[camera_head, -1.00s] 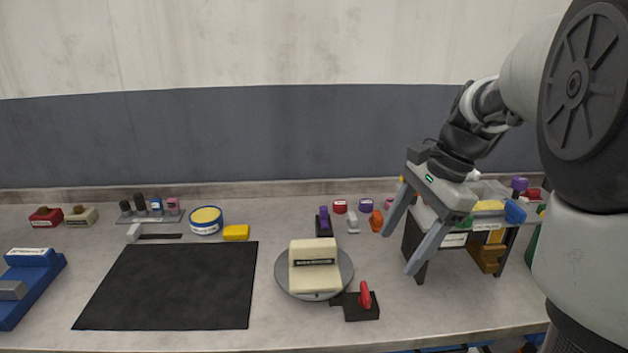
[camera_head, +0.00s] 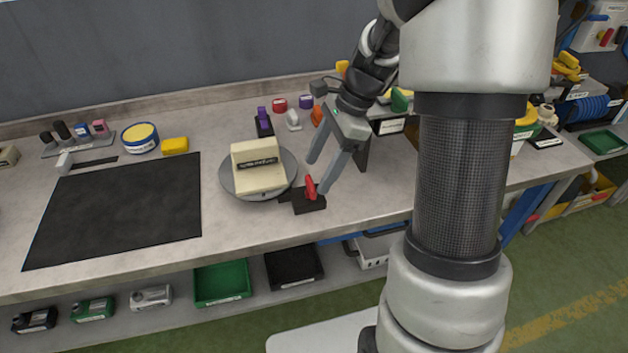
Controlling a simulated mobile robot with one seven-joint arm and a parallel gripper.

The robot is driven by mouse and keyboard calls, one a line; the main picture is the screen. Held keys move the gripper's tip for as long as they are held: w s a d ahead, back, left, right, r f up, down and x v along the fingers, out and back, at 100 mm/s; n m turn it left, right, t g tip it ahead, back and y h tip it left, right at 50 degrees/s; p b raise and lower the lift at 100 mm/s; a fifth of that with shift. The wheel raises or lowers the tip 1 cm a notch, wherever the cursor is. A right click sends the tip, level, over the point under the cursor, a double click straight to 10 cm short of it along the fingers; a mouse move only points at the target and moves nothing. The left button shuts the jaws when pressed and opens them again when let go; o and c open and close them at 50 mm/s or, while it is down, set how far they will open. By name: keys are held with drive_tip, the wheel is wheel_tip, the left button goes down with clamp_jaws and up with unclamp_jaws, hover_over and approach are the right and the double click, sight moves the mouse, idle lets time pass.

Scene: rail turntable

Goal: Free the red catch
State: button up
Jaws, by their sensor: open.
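The red catch (camera_head: 310,188) stands upright on a small black block (camera_head: 309,204) near the bench's front edge. The block sits beside the round grey turntable (camera_head: 229,184), which carries a cream box-shaped piece (camera_head: 257,168) with a dark label. My gripper (camera_head: 317,177) is open, pointing down, with its two fingers spread. In the picture the left fingertip is up and left of the red catch, and the right fingertip is just right of it. I cannot tell whether either finger touches the catch.
A black mat (camera_head: 120,208) covers the left of the bench. A purple catch-like piece (camera_head: 264,119) on a black base stands behind the turntable. A blue-and-yellow round tin (camera_head: 140,138) and a yellow block (camera_head: 175,145) lie behind the mat. Bins sit on the shelf below.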

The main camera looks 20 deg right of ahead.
sight(312, 183)
drive_tip(key=shift+x, duration=1.9)
drive_tip(key=c, duration=1.1)
drive_tip(key=shift+o, duration=0.2)
